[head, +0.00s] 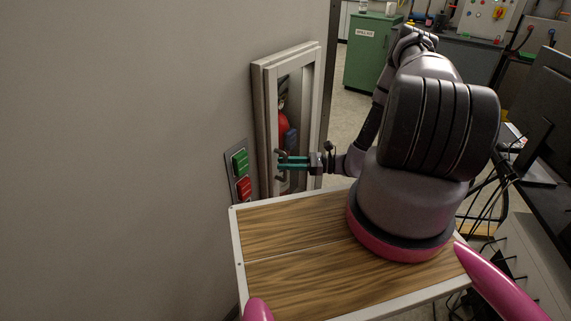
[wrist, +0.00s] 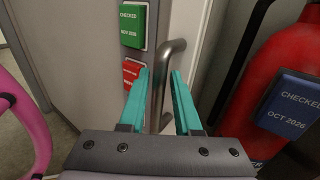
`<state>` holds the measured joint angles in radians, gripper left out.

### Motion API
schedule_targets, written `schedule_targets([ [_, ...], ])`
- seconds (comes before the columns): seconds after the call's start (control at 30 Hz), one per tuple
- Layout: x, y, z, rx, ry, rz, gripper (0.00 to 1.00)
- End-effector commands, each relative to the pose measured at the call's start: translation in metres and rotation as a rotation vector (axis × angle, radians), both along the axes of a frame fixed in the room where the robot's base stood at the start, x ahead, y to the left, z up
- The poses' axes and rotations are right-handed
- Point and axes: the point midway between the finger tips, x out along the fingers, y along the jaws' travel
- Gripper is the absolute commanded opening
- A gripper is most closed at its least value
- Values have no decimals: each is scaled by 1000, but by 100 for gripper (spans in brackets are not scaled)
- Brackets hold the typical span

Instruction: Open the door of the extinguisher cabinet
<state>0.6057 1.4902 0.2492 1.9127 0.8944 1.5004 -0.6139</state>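The extinguisher cabinet (head: 258,125) is a pale framed box on the grey wall, left of my arm in the head view. Its door (head: 313,85) looks shut. The red extinguisher (head: 282,124) shows inside and fills the right of the wrist view (wrist: 265,80), with a blue tag. A metal bar handle (wrist: 170,60) stands on the door's left side. My gripper (head: 277,160) is at the cabinet front with its teal fingers apart. In the wrist view its fingertips (wrist: 160,72) lie on either side of the handle, with gaps visible; contact is not clear.
A green tag (head: 240,163) and a red tag (head: 244,188) are on a plate left of the cabinet. A green cabinet (head: 371,50) stands at the back. A dark monitor and cables are at the right. Floor shows open behind the extinguisher cabinet.

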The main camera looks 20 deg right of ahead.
Motion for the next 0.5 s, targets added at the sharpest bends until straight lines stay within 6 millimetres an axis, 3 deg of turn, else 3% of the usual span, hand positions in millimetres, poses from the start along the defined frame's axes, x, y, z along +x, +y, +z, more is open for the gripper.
schedule_targets([
  [0.27, 0, 2, 0, 0, 0, 0, 32],
  [0.3, 0, 2, 0, 0, 0, 0, 28],
  [0.37, 0, 2, 0, 0, 0, 0, 5],
  [0.4, 0, 2, 0, 0, 0, 0, 0],
  [0.5, 0, 2, 0, 0, 0, 0, 0],
])
